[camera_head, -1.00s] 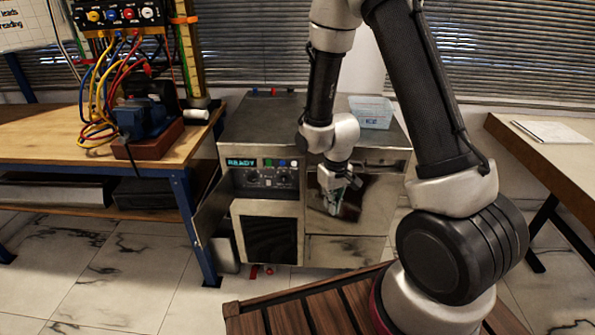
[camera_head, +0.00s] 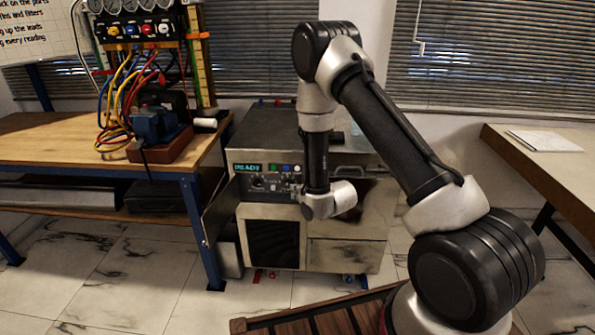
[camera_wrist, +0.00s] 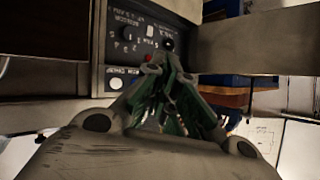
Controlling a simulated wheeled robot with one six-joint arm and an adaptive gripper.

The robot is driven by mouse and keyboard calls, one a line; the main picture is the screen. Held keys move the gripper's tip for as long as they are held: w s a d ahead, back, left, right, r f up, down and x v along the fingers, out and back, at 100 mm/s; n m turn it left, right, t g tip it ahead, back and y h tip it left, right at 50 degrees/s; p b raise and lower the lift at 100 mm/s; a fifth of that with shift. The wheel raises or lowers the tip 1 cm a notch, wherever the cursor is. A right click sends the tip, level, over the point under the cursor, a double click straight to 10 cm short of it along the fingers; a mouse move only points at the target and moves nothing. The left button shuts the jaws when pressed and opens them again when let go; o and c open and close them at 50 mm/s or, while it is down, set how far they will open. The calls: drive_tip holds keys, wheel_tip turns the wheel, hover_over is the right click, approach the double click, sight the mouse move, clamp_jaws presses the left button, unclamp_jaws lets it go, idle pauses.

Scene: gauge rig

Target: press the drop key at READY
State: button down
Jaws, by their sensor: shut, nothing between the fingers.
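The steel machine (camera_head: 272,215) shows READY on its lit display (camera_head: 247,168). A row of small coloured buttons (camera_head: 285,168) sits beside the display, above dials. I cannot tell which is the drop key. In the wrist view the dark control panel (camera_wrist: 122,55) has a white button (camera_wrist: 150,30), a red button (camera_wrist: 152,57), a black knob (camera_wrist: 168,45) and a separate white button (camera_wrist: 115,84). My gripper (camera_wrist: 168,70) is shut and empty, its tips close to the panel by the red button; contact cannot be told. In the head view the fingers are mostly hidden by my wrist.
A wooden bench (camera_head: 60,150) with a wired gauge rig (camera_head: 140,28) stands at the left. The machine's open door (camera_head: 219,210) juts out on its left side. Another table (camera_head: 560,165) with paper (camera_head: 545,141) stands at the right. Floor shows between them.

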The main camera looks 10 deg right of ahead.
drive_tip(key=shift+w, duration=0.1)
drive_tip(key=w+d, duration=0.2)
drive_tip(key=w, duration=0.6)
drive_tip(key=shift+d, duration=0.35)
drive_tip(key=shift+w, duration=0.2)
idle(1.1)
drive_tip(key=shift+w+d, duration=0.15)
drive_tip(key=shift+w, duration=0.15)
drive_tip(key=shift+w+d, duration=0.1)
drive_tip(key=shift+w, duration=0.25)
idle(0.6)
drive_tip(key=shift+s, duration=0.1)
drive_tip(key=shift+s+a, duration=0.25)
drive_tip(key=shift+s, duration=0.45)
drive_tip(key=shift+s+a, duration=0.25)
drive_tip(key=shift+s, duration=0.55)
drive_tip(key=shift+s+a, duration=0.25)
drive_tip(key=shift+s, duration=0.5)
drive_tip(key=shift+s+a, duration=0.25)
drive_tip(key=shift+s, duration=0.55)
